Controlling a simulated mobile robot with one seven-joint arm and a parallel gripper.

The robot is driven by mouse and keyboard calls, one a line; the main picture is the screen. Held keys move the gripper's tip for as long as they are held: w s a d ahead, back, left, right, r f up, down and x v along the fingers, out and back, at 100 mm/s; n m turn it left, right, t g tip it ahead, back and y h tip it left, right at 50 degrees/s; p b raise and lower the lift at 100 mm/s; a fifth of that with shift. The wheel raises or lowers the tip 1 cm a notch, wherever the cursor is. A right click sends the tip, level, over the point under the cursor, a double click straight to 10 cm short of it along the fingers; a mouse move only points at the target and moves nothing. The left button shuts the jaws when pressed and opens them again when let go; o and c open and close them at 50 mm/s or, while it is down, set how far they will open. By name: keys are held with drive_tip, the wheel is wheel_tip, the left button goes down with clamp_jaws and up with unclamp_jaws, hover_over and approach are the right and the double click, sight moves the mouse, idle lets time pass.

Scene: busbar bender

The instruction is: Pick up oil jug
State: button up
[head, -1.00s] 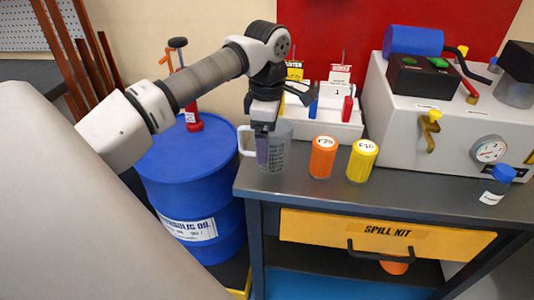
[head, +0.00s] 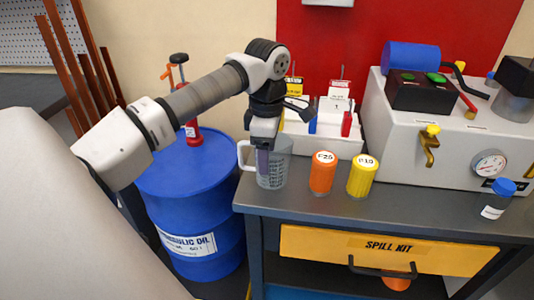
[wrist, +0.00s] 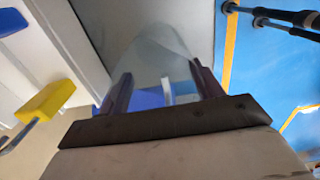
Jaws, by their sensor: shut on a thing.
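The oil jug (head: 274,172) is a clear, grey-tinted measuring jug with a handle on its left side and markings on its wall. It is upright at the left end of the dark workbench, and its base appears to be on or very near the top. My gripper (head: 263,160) points down into the jug's left part and is shut on the jug wall. In the wrist view the clear jug wall (wrist: 155,50) shows between the two dark fingers of my gripper (wrist: 163,88). The exact contact is hard to see.
An orange canister (head: 322,173) and a yellow canister (head: 362,176) stand close right of the jug. A white lockout rack (head: 335,140) is behind it. A blue oil drum (head: 190,185) is left of the workbench (head: 420,212). A grey machine (head: 450,150) fills the right.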

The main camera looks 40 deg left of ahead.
wheel_tip(320, 180, up, 20)
drive_tip(key=p, duration=1.4)
drive_tip(key=shift+a, duration=0.2)
